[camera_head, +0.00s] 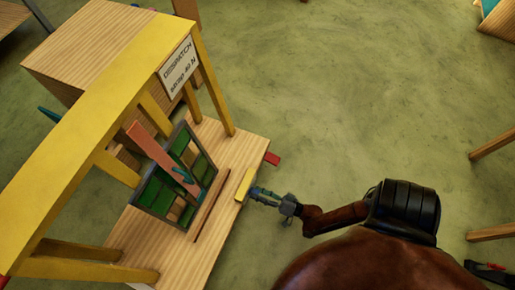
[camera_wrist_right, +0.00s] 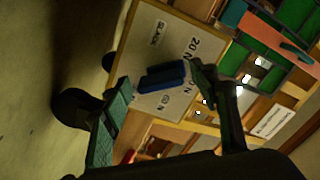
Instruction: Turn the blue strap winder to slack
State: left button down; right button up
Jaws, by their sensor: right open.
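The blue strap winder (camera_wrist_right: 164,77) shows in the right wrist view as a thick bar on a pale dial plate (camera_wrist_right: 146,50). The plate has the marks SLACK, 20 N and more N marks partly covered. The bar lies across the plate, its right end towards the partly hidden N marks rather than SLACK. My right gripper (camera_wrist_right: 160,100) is open, with one finger on each side of the winder; I cannot tell whether they touch it. In the head view my right gripper (camera_head: 263,195) is at the bench's right edge, and the winder is not clear there. My left gripper is not in view.
A leaded panel (camera_head: 177,182) with green panes stands on the wooden bench (camera_head: 227,240), a salmon-coloured strap (camera_head: 158,150) across it. A yellow block (camera_head: 244,185) lies by the bench edge. A yellow frame (camera_head: 110,75) bears a sign (camera_head: 178,67) reading DESPATCH.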

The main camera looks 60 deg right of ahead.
jog(key=shift+c, duration=0.4)
jog(key=c, duration=1.1)
